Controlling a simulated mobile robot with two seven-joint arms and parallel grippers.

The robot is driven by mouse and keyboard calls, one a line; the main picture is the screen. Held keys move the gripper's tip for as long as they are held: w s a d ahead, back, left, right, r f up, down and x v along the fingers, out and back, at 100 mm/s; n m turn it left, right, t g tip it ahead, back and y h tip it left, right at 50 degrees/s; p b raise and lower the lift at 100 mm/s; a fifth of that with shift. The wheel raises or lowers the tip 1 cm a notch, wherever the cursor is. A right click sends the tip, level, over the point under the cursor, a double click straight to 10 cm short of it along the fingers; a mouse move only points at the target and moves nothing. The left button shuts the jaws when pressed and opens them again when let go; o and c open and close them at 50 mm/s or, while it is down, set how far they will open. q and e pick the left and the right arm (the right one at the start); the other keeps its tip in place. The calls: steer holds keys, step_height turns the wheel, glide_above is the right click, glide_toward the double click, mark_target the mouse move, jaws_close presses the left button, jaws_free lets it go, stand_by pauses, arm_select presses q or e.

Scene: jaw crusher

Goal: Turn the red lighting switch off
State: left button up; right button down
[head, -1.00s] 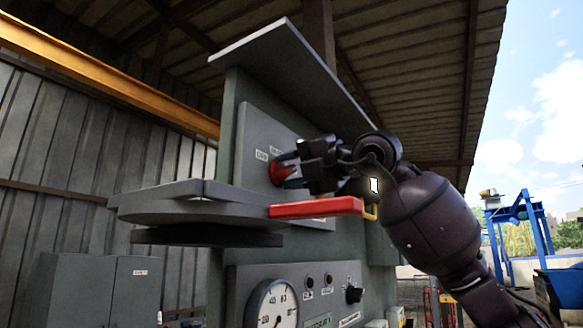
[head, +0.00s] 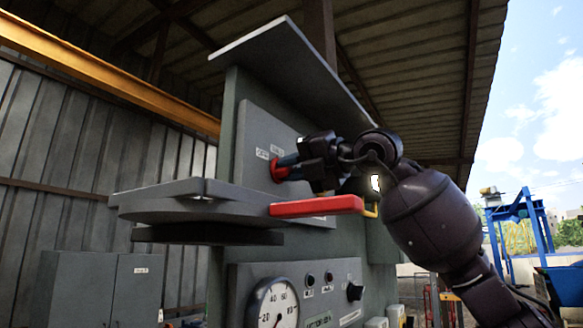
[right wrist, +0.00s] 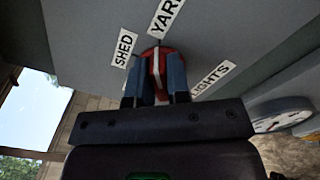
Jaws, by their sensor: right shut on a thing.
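The red lighting switch (head: 277,171) is a round red knob on the upper grey panel of the control cabinet. In the right wrist view the knob (right wrist: 155,55) shows a pale stripe, with the labels SHED, YARD and LIGHTS around it. My right gripper (head: 288,167) reaches in from the right. Its two blue fingers (right wrist: 157,82) are shut on the knob, one on each side. The fingers hide part of the knob, and I cannot tell its exact setting. My left gripper is not in view.
A red bar (head: 316,206) and a flat grey plate (head: 190,212) stick out below the switch. A lower panel has a gauge (head: 272,305) and a black knob (head: 355,292). A grey hood (head: 280,50) overhangs the cabinet. Open space lies right of my arm.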

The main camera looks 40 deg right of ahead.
steer(key=n, duration=0.5)
steer(key=shift+a+r, duration=0.1)
steer(key=shift+a, duration=0.05)
steer(key=n+p, duration=0.1)
steer(key=n, duration=0.4)
steer(key=shift+s+a+n, duration=0.1)
steer(key=shift+a+n, duration=0.05)
steer(key=shift+n, duration=0.25)
steer(key=n, duration=0.5)
steer(key=shift+a+n, duration=0.15)
steer(key=shift+n, duration=0.15)
steer(key=n, duration=0.3)
steer(key=n+p, duration=0.1)
steer(key=n, duration=0.2)
steer(key=shift+s+a+f, duration=0.1)
steer(key=shift+a+f, duration=0.05)
steer(key=shift+f, duration=0.05)
steer(key=shift+n, duration=0.3)
steer(key=c, duration=1.1)
jaws_free()
